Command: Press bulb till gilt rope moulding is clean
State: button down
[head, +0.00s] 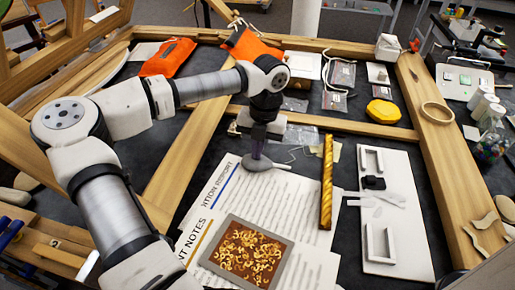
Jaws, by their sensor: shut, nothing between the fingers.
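The gilt rope moulding (327,185) is a narrow gold twisted strip lying lengthwise on the table, right of the printed sheets. A small grey bulb (255,163) lies on the top sheet to its left, with a short pale tip towards the moulding. My gripper (258,152) points down right above the bulb, fingers shut with nothing between them. The fingertips look to touch the bulb's top, but the contact is too small to be sure. I cannot make out dust on the moulding at this size.
Printed sheets (203,207) and a framed picture of gold scrolls (245,252) lie in front. A white board with brackets (397,240) lies right of the moulding. Wooden beams (440,150) edge the dark table. A yellow block (383,112) and orange pouches (168,57) lie farther back.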

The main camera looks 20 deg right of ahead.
notch_tip(320, 180, up, 14)
jog(key=d+b, duration=0.1)
jog(key=d, duration=0.1)
jog(key=shift+w+f, duration=0.15)
jog(key=shift+w, duration=0.25)
jog(key=shift+d, duration=0.1)
dwell(1.0)
